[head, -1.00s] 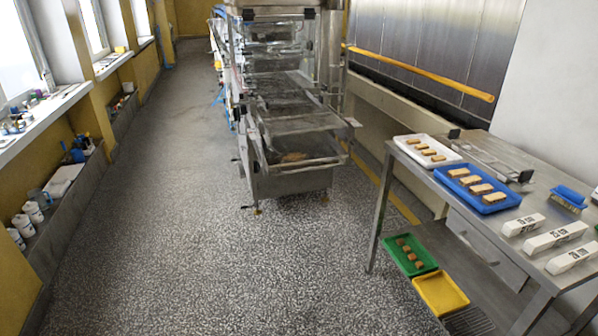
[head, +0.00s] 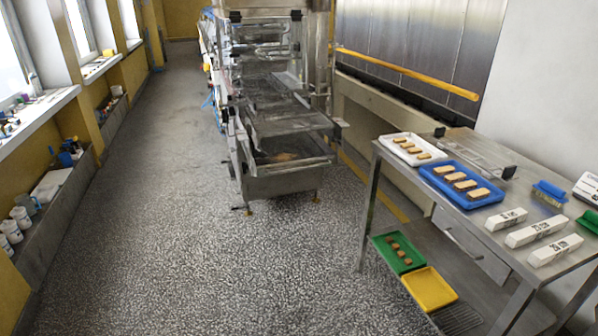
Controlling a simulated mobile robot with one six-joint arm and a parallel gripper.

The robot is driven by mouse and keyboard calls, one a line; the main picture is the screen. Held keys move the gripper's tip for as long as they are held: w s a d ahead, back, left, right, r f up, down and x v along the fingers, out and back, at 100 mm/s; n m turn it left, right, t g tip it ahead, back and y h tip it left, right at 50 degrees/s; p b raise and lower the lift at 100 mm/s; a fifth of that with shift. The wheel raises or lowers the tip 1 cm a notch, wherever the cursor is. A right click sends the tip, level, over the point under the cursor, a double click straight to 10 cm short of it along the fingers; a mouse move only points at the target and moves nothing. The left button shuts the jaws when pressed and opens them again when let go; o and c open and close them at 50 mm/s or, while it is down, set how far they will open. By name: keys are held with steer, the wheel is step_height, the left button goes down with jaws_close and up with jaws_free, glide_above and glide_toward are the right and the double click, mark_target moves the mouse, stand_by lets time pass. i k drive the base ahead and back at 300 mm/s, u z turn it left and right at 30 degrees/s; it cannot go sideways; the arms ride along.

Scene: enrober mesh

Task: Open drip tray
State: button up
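The steel enrober machine (head: 268,70) stands beyond the floor ahead, with its near end toward me. A shallow steel tray (head: 287,184) with brownish residue inside sits low at that near end and looks like the drip tray. A sloping mesh or plate section (head: 290,124) lies above it. I cannot tell from here how far the tray is drawn out, and no handle is clear. My gripper is not in view.
A steel table (head: 455,217) at right holds a white tray (head: 413,136), a blue tray (head: 437,181), white boxes and brushes. Green (head: 410,264) and yellow (head: 430,303) trays sit on its lower shelf. Speckled floor (head: 190,250) between the left wall trough and table is clear.

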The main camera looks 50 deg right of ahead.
mark_target(297, 152)
steer(key=z, duration=0.05)
steer(key=i, duration=1)
steer(key=u, duration=0.05)
